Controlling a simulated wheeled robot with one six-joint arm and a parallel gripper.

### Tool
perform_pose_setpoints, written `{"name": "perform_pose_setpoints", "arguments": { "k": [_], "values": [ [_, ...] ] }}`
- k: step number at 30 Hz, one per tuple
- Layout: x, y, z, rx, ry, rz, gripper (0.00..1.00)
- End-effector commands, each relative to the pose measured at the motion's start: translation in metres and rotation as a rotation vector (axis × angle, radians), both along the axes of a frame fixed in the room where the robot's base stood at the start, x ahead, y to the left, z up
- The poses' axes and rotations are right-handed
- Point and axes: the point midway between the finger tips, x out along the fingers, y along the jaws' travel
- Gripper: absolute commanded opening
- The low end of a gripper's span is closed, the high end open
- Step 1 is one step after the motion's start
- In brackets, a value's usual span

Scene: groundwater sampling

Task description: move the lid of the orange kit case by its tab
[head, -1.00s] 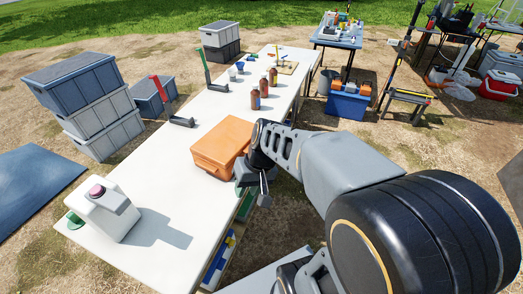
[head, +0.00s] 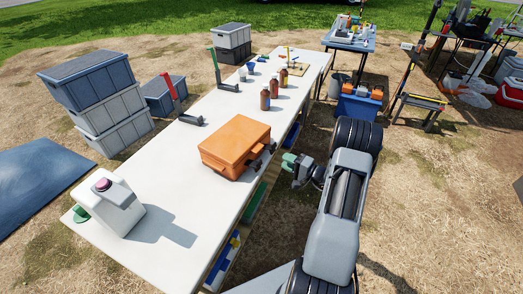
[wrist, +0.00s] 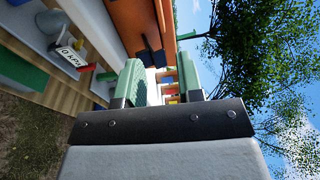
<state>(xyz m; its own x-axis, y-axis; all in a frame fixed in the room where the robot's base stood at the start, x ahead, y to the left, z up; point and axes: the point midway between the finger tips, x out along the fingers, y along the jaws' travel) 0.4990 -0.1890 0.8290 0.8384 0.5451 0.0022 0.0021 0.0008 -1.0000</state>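The orange kit case (head: 233,142) sits on the white table near its right edge. Its lid looks shut. Dark latches (head: 255,165) show on the side facing my gripper; I cannot clearly make out the tab. My gripper (head: 288,162) is just off the table's right edge, to the right of the case and apart from it. In the wrist view its two green-padded fingers (wrist: 160,84) stand apart with nothing between them. There the case's orange side (wrist: 135,22) fills the upper middle, with dark latches (wrist: 151,52) on it.
A white jug (head: 108,208) stands at the table's near end. Brown bottles (head: 265,98) and a green-handled dark bracket (head: 217,72) stand beyond the case. Bins (head: 244,192) sit on a shelf below the table edge. Grey crates (head: 95,100) are stacked left. The tabletop between jug and case is clear.

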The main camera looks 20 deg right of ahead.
Motion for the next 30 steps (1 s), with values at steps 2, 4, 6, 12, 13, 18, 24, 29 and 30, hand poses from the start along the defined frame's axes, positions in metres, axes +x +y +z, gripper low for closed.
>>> {"name": "perform_pose_setpoints", "arguments": {
  "k": [2,4,6,12,13,18,24,29,30],
  "values": [
    [0.011,0.009,0.002,0.000,-0.001,0.005,0.34],
    [0.022,0.016,0.002,0.000,0.000,0.006,0.34],
    [0.034,0.025,0.002,-0.001,0.001,0.007,0.34],
    [0.066,0.045,0.002,-0.001,0.000,0.005,0.34],
    [0.070,0.047,0.002,-0.001,0.000,0.006,0.34],
    [0.089,0.059,0.001,-0.001,0.001,0.005,0.34],
    [0.101,0.067,0.001,-0.001,0.001,0.004,0.34],
    [0.103,0.069,0.001,0.000,0.002,0.002,0.34],
    [0.104,0.069,0.000,0.000,0.002,0.003,0.34]
  ]
}}
